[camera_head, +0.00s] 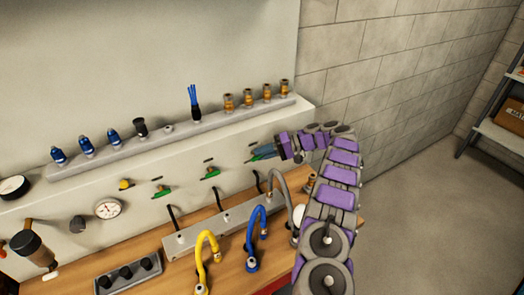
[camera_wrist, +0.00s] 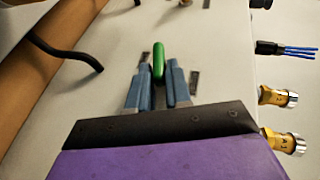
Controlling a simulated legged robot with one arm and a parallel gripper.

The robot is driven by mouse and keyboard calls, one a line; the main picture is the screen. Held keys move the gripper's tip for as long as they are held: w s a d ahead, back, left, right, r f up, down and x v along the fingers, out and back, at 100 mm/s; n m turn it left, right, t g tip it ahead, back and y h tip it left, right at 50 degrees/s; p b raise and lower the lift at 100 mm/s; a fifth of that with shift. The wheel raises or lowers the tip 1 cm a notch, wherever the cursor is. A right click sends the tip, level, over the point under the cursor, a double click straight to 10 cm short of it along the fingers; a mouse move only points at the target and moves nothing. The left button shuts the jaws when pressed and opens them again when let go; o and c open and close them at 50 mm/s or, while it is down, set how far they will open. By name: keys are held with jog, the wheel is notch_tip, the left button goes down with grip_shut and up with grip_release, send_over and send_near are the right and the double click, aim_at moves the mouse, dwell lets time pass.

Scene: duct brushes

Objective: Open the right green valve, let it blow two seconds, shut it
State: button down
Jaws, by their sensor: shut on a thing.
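Three green valves sit in a row on the white panel: a left one (camera_head: 162,190), a middle one (camera_head: 210,173) and the right green valve (camera_head: 254,157). My gripper (camera_head: 264,152) is at the right valve, reaching in from the right. In the wrist view, the blue fingers of my gripper (camera_wrist: 160,75) are shut on the green handle of that valve (camera_wrist: 158,57), whose end sticks out past the fingertips. The fingers hide the handle's base, and I cannot tell whether the valve is open.
A ledge (camera_head: 180,135) above holds blue, black and brass fittings, with a blue-bristled brush (camera_head: 194,103). Below, yellow (camera_head: 207,240), blue (camera_head: 256,225) and grey (camera_head: 283,188) hoses rise from the wooden bench (camera_head: 225,270). A gauge (camera_head: 108,208) is at left.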

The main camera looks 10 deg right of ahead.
jog(key=y, duration=0.1)
jog(key=f+m+y+b, duration=0.1)
jog(key=y, duration=0.1)
jog(key=shift+d, duration=0.15)
jog(key=shift+y, duration=0.4)
jog(key=c, duration=1.1)
grip_release()
jog(key=shift+w, duration=0.1)
jog(key=shift+c, duration=0.2)
jog(key=shift+d, duration=0.1)
